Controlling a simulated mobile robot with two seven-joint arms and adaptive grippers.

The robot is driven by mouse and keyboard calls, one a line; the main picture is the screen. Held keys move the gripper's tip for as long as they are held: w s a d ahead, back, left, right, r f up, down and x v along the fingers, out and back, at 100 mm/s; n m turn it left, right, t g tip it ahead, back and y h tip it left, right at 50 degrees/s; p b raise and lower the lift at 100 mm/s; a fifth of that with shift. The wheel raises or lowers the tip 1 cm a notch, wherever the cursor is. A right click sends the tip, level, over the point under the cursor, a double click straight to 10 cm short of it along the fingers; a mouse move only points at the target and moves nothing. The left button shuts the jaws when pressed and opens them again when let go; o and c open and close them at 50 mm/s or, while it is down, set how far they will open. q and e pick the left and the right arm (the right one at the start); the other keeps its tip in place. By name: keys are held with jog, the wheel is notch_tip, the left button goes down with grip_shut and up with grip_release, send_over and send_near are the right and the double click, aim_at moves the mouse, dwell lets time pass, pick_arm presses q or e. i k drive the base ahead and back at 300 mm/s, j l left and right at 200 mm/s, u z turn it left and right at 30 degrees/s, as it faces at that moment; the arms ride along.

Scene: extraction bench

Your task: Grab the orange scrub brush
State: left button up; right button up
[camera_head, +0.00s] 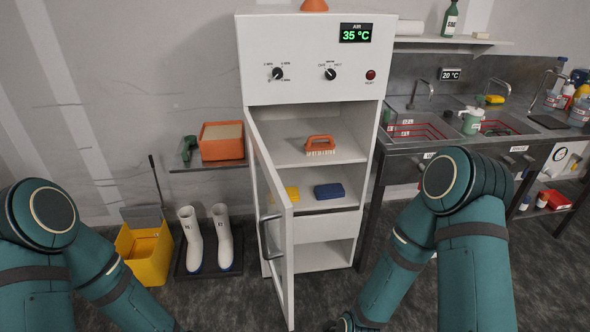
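The orange scrub brush (320,144) lies on the upper shelf of the white cabinet (314,62), with its handle up and pale bristles down. The cabinet's door (275,230) stands open towards me, hinged on the left. My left arm comes in from the left and runs down out of the frame; its gripper is out of view. My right arm reaches down to the bottom edge, where a dark part of the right gripper (345,323) just shows, low and well away from the brush. Its fingers are mostly cut off.
On the shelf below the brush are a yellow item (292,193) and a blue item (329,191). White boots (223,238) and a yellow bucket (146,250) stand left of the door. A sink counter (460,138) is on the right. Floor in front is clear.

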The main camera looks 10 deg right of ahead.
aim_at(318, 148)
jog(key=l+z, duration=0.1)
jog(key=z, duration=0.3)
jog(key=i+l+z, duration=0.1)
jog(key=z, duration=0.25)
jog(key=i+l+z, duration=0.1)
jog(key=z, duration=0.3)
jog(key=i+l+z, duration=0.15)
jog(key=i+z, duration=0.15)
jog(key=i, duration=0.3)
jog(key=i+z, duration=0.3)
jog(key=i, duration=0.35)
jog(key=i+u, duration=0.15)
jog(key=u, duration=0.3)
jog(key=i+l+u, duration=0.1)
jog(key=u, duration=0.35)
jog(key=l+u, duration=0.2)
jog(key=u, duration=0.25)
jog(key=i, duration=0.05)
